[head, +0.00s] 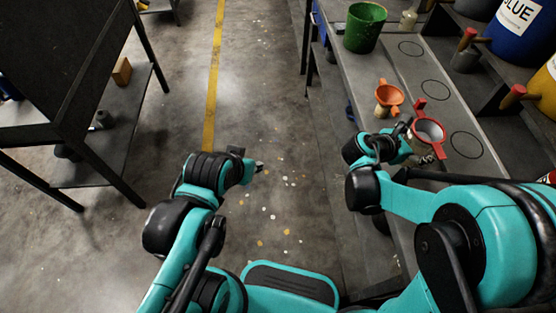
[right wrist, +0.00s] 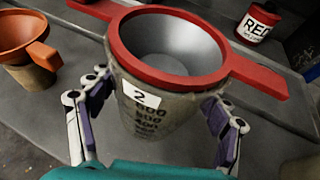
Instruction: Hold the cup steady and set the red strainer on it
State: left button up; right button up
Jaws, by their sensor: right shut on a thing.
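The red strainer (head: 428,134) sits on the mouth of the cup, with its handles sticking out on opposite sides; it also shows in the right wrist view (right wrist: 215,80). The cup (right wrist: 150,120) is translucent and grey, with measuring marks and a white label reading 2. My right gripper (right wrist: 160,112) is shut on the cup, one finger on each side below the strainer's rim. In the head view the strainer and the right gripper (head: 417,146) mostly hide the cup. My left gripper (head: 250,161) is open and empty, over the floor away from the bench.
An orange strainer (head: 390,94) sits on another cup just behind on the bench (head: 375,65). A green bucket (head: 365,28) stands farther back. Drawn circles (head: 466,145) mark empty spots. Paint containers, including a blue one (head: 525,32), line the right side. A dark table (head: 60,70) stands at left.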

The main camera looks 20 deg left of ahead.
jog(key=o, duration=1.2)
